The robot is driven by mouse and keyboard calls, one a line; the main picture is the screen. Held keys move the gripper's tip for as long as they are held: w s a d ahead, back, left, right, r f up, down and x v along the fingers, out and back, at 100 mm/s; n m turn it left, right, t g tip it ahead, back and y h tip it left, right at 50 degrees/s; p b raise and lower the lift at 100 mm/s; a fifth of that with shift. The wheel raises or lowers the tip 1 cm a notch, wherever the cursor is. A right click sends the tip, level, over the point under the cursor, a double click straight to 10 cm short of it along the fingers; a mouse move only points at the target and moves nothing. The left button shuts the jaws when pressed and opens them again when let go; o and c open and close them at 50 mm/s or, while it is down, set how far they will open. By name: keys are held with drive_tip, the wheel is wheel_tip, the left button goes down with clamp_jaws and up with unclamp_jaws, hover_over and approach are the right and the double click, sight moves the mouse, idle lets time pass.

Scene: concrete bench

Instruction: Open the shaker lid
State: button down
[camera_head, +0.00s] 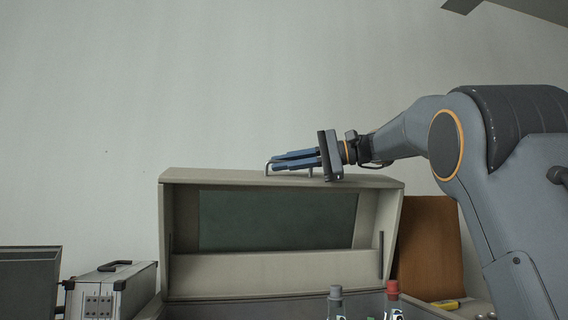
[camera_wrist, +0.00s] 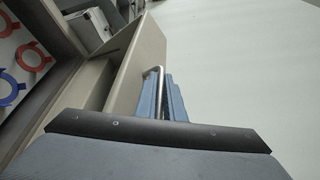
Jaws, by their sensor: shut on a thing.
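The shaker lid (camera_head: 265,274) is a beige hood with a dark greenish window. In the head view it stands raised and tilted up above the shaker body (camera_head: 255,302). A metal bar handle (camera_head: 268,168) is on its top edge. My gripper (camera_head: 292,160), with blue fingers, is shut on this handle. In the wrist view the lid (camera_wrist: 138,70) runs up beside my fingers (camera_wrist: 165,97), and the curved handle (camera_wrist: 160,76) shows between them. Most of the shaker body is below the head view; a dark interior with red and blue rings (camera_wrist: 32,53) shows in the wrist view.
Two bottles, one with a grey cap (camera_head: 336,292) and one with a red cap (camera_head: 393,287), stand at the shaker's front. A silver case (camera_head: 112,291) and a dark grey box (camera_head: 28,284) are at left. A brown board (camera_head: 430,248) stands behind, right. The wall above is clear.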

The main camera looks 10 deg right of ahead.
drive_tip(key=shift+s+a, duration=0.1)
drive_tip(key=shift+a, duration=0.05)
drive_tip(key=c, duration=1.9)
unclamp_jaws()
drive_tip(key=shift+a, duration=0.2)
drive_tip(key=shift+o, duration=0.2)
drive_tip(key=shift+d, duration=0.65)
drive_tip(key=f+b+v, duration=0.1)
drive_tip(key=b+v, duration=0.2)
drive_tip(key=v, duration=0.4)
drive_tip(key=shift+r, duration=0.5)
